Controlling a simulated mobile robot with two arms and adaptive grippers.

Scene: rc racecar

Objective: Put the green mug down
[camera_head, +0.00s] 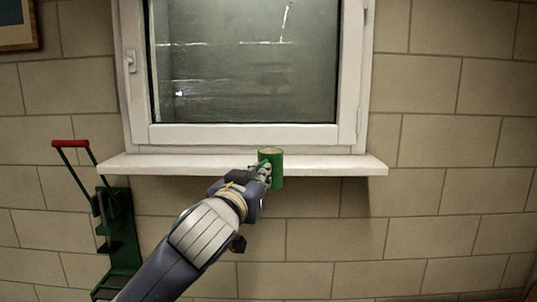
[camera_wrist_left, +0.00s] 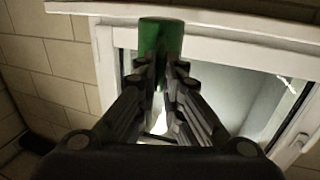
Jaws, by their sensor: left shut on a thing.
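The green mug (camera_head: 277,170) is in front of the white window sill (camera_head: 338,165) in the head view, its upper part overlapping the sill and its lower part below the sill's front edge. It looks upright. My left gripper (camera_head: 264,172) reaches up to it from the lower left and is shut on it. In the left wrist view the green mug (camera_wrist_left: 160,36) is at the top centre, between the two fingertips of my left gripper (camera_wrist_left: 160,64). I cannot tell whether the mug touches the sill. My right gripper does not show in either view.
A white-framed window (camera_head: 245,133) stands behind the sill. The sill is bare on both sides of the mug. A green hand truck with a red handle (camera_head: 70,143) stands against the tiled wall on the left. A picture frame (camera_head: 18,38) hangs at the upper left.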

